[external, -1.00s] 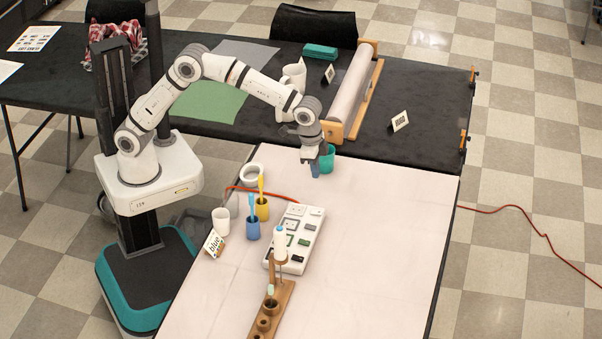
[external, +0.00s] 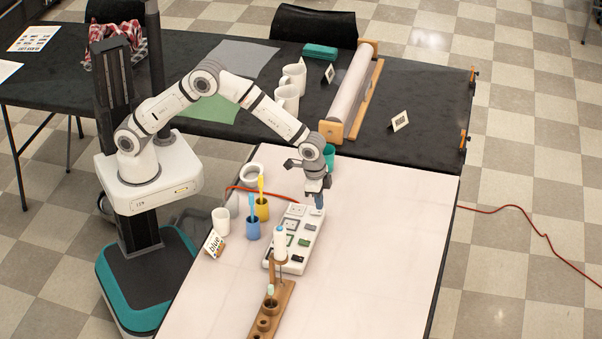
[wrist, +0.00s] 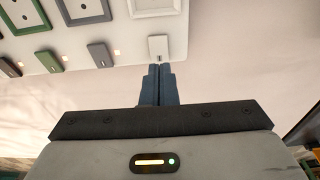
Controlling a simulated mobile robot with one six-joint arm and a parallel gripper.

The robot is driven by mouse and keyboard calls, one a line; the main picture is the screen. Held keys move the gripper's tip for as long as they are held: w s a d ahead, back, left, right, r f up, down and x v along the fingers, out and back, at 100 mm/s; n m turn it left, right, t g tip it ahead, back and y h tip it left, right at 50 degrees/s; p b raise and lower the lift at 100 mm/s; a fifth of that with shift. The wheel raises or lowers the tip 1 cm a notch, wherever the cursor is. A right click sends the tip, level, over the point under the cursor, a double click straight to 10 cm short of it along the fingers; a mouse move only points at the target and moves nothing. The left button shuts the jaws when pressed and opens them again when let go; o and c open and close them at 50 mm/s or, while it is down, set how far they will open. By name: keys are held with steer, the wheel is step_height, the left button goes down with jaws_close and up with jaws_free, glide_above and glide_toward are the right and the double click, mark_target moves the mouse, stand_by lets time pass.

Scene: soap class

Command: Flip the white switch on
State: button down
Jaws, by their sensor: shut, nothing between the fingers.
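The white switch (wrist: 158,47) is a small white rocker at the right end of the white panel (wrist: 125,35) in the wrist view. My gripper (wrist: 158,70) is shut, its blue fingers together and empty. The fingertips point at the white switch and appear just short of its near edge; I cannot tell whether they touch. In the external view my gripper (external: 319,207) points down at the far right corner of the panel (external: 269,263), and the white switch cannot be made out there.
Clear table (external: 375,250) lies right.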

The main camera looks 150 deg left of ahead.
steer(key=shift+a+f, duration=0.1)
steer(key=shift+f, duration=0.7)
steer(key=shift+w+f, duration=0.1)
steer(key=shift+f, duration=0.1)
steer(key=shift+s+d+r+b, duration=0.1)
steer(key=shift+s+d+b, duration=0.2)
steer(key=shift+s+d, duration=0.2)
steer(key=shift+r, duration=0.1)
step_height(320, 180, up, 14)
steer(key=s+d+p, duration=0.1)
steer(key=shift+s+d+p, duration=0.15)
steer(key=shift+p, duration=0.25)
